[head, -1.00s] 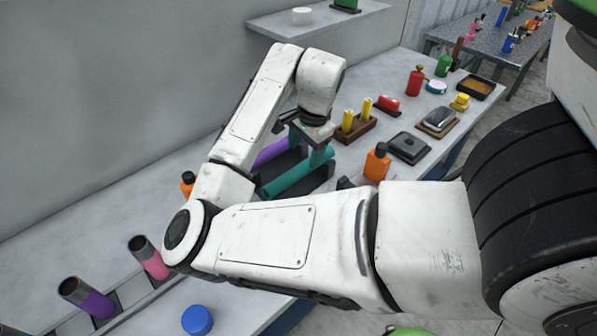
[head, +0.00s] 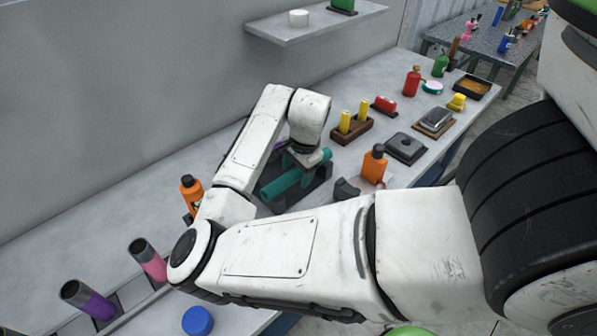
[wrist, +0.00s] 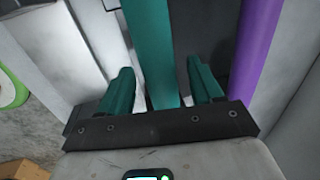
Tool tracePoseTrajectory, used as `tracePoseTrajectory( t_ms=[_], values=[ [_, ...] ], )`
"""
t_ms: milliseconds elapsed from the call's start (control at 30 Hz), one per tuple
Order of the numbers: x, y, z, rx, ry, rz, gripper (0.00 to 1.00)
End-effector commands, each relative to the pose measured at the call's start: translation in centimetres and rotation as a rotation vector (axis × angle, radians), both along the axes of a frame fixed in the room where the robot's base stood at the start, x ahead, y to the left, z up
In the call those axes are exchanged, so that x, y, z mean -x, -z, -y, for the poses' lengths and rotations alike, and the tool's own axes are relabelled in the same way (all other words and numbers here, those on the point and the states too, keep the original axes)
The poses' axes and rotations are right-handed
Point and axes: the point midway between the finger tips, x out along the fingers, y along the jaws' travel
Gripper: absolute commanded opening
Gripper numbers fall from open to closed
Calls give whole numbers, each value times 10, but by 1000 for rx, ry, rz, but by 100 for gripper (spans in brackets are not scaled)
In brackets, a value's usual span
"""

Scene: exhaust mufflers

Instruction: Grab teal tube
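The teal tube (head: 281,187) lies in a dark cradle (head: 318,188) on the bench, under the end of my arm in the head view. In the wrist view the teal tube (wrist: 152,50) runs between the two teal fingers of my gripper (wrist: 160,85). A gap shows on each side of the tube, so my gripper is open around it and not closed on it. A purple tube (wrist: 252,50) lies parallel to it, to the right of the right finger. In the head view the purple tube is mostly hidden behind my arm.
A wooden holder (head: 352,130) with yellow cylinders stands behind. Pink (head: 148,260) and purple-banded (head: 90,300) tubes stand tilted in a rack at the lower left.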

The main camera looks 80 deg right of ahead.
Motion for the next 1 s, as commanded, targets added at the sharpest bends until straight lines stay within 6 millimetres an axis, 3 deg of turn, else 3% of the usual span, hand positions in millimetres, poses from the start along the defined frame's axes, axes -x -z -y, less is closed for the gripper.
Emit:
tracePoseTrajectory(
  t_ms=[67, 667, 1000],
  values=[
    [0, 0, 0, 0, 0, 0, 57],
    [0, -1, 0, 0, 0, 0, 0],
    [0, -2, 0, 1, 0, 0, 0]
  ],
)
